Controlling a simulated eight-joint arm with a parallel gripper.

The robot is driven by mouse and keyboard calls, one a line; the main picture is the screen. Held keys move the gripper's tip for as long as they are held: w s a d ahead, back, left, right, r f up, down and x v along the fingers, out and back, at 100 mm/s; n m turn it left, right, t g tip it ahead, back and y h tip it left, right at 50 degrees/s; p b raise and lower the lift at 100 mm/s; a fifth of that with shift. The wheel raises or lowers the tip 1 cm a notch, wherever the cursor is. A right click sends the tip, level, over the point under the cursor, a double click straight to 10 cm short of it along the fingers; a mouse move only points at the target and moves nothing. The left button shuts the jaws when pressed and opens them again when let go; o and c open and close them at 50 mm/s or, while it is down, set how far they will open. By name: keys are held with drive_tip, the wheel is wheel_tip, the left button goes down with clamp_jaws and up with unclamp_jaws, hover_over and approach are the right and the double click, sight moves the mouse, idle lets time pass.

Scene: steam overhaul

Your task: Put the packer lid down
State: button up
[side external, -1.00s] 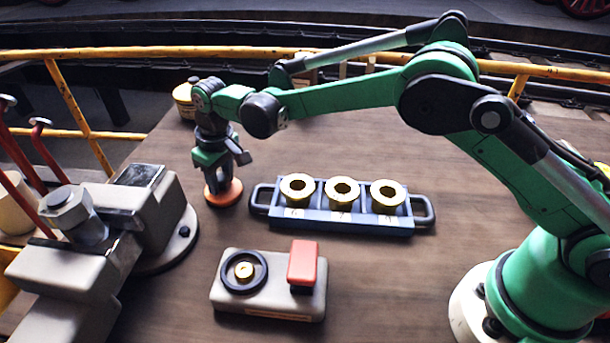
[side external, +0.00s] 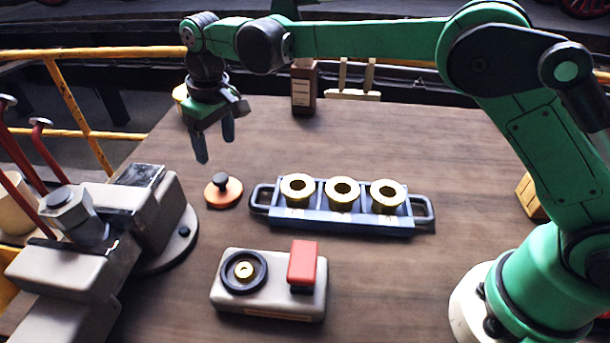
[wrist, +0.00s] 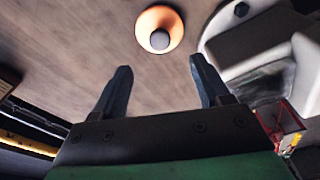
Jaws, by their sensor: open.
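The packer lid, an orange disc with a dark knob (side external: 222,190), lies flat on the wooden table, left of the blue tray. It also shows in the wrist view (wrist: 160,29), beyond my fingertips. My gripper (side external: 215,150) is open and empty, raised above the table over and slightly behind the lid, clear of it. In the wrist view its two dark fingers (wrist: 158,72) stand apart with nothing between them.
A blue tray (side external: 427,211) holds three brass rings. In front is a grey block (side external: 268,298) with a dark ring and red block. A grey machine (side external: 160,225) stands close left of the lid. A brown bottle (side external: 304,90) stands at the back. The right table area is mostly clear.

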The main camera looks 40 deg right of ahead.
drive_tip(key=s+d+r+m+t, duration=0.1)
drive_tip(key=s+d+r+t, duration=0.1)
drive_tip(key=s+d+r, duration=0.4)
drive_tip(key=s+d+f+m+t, duration=0.2)
drive_tip(key=s+d+m+t, duration=0.1)
drive_tip(key=s+d, duration=0.7)
drive_tip(key=s+t, duration=0.1)
drive_tip(key=s, duration=0.1)
drive_tip(key=shift+s+d+f+h, duration=0.25)
drive_tip(key=shift+s+f+h, duration=0.05)
